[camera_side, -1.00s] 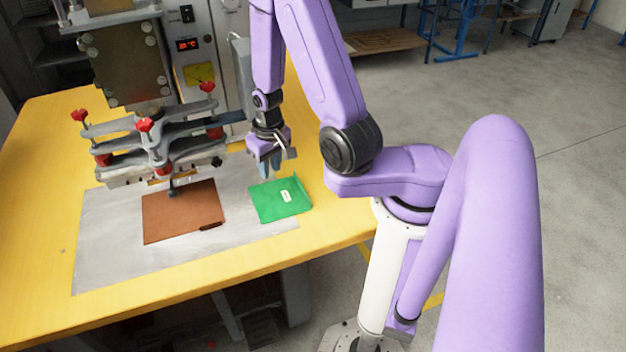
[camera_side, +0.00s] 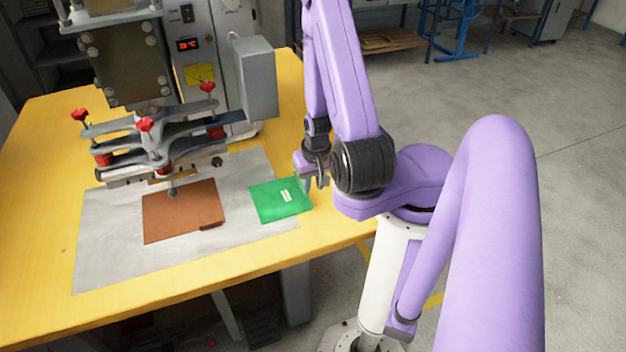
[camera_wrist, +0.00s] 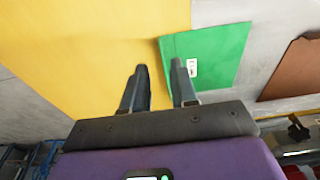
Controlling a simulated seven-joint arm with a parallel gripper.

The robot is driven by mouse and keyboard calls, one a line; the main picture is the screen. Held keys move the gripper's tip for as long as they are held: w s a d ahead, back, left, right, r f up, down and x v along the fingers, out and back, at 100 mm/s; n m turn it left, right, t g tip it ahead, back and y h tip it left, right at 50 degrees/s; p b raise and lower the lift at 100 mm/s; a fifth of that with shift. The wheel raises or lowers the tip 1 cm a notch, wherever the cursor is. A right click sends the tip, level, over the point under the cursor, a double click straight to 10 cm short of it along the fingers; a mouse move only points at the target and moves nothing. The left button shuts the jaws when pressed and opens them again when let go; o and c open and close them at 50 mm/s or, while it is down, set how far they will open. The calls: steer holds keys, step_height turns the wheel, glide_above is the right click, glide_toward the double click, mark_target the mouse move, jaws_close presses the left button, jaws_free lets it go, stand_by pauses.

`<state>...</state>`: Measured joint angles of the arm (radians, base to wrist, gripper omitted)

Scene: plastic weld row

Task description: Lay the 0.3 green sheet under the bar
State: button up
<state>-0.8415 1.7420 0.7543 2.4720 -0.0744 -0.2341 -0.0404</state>
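The green sheet (camera_side: 275,203) with a small white label lies flat at the right end of the grey plate, partly on the yellow table. It also shows in the wrist view (camera_wrist: 215,52). My gripper (camera_side: 312,184) is just beyond the sheet's right edge. In the wrist view my gripper (camera_wrist: 161,72) has its two fingers apart with nothing between them; one fingertip overlaps the sheet's edge in the picture. I cannot tell whether it touches. The bar (camera_side: 150,177) hangs under the press at the left, above the back of the brown sheet (camera_side: 180,215).
The press clamp with red knobs (camera_side: 146,125) overhangs the grey plate (camera_side: 110,245). A grey box (camera_side: 258,80) on the machine stands behind the green sheet. The yellow table (camera_side: 40,190) is clear at the left and along the front edge.

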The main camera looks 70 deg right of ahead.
mark_target(311, 202)
steer(key=shift+w+d+f, duration=0.15)
steer(key=shift+f, duration=1.05)
steer(key=shift+w+d+f, duration=0.1)
steer(key=shift+f, duration=1.05)
steer(key=shift+w+d+f, duration=0.15)
steer(key=shift+f, duration=1.05)
jaws_close()
steer(key=shift+r, duration=0.65)
steer(key=shift+f, duration=0.1)
steer(key=shift+f, duration=0.55)
steer(key=shift+s+a+r, duration=0.1)
steer(key=shift+r, duration=0.9)
steer(key=shift+s+a+r, duration=0.1)
steer(key=shift+r, duration=0.85)
